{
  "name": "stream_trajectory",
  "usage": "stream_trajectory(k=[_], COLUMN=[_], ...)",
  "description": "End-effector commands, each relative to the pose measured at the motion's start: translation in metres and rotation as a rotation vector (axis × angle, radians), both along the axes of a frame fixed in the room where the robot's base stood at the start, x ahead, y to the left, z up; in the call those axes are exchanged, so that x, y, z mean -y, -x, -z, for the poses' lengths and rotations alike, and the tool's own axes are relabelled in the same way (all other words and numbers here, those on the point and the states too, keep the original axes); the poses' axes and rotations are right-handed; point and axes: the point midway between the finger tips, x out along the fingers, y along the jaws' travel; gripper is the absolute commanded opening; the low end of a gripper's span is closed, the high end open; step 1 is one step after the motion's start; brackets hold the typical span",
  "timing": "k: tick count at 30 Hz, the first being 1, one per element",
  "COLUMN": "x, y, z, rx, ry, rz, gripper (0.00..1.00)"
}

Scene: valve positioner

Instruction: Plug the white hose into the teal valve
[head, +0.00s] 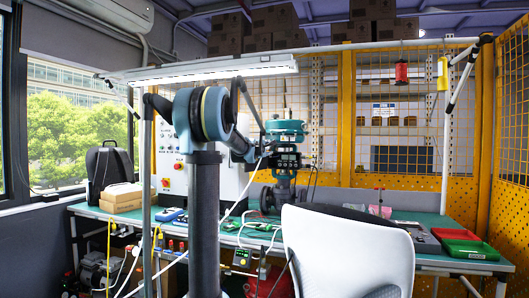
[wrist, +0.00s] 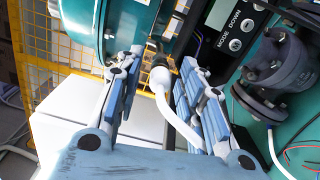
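The teal valve (head: 287,131) stands upright on the bench, with a dark display and buttons on its front. Its teal body (wrist: 138,38) fills the top of the wrist view, beside the panel marked MODE and DOWN. My gripper (wrist: 160,68) is open, with one finger on each side of the white hose (wrist: 160,110). A gap shows between the hose's end and the left finger; the hose bends down past the right finger. The white end points at a dark fitting on the valve; I cannot tell whether it is seated. In the head view, the hose (head: 233,208) hangs left of the valve.
A dark flanged pipe part (wrist: 275,70) is close to the right finger. A white chair (head: 345,250) stands before the bench. A red bin (head: 455,234) and green bin (head: 470,250) are at the bench's right end. A white control cabinet (head: 172,160) stands behind my arm.

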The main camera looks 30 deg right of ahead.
Motion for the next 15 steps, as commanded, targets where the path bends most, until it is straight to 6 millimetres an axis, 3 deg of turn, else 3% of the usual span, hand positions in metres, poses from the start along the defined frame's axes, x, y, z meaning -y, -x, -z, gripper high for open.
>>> stream_trajectory(k=[10, 15], x=[-0.002, -0.013], y=[0.001, 0.01], z=[0.0, 0.0], rx=[0.0, 0.0], ry=[0.0, 0.0], rz=[0.0, 0.0], gripper=[0.38, 0.38])
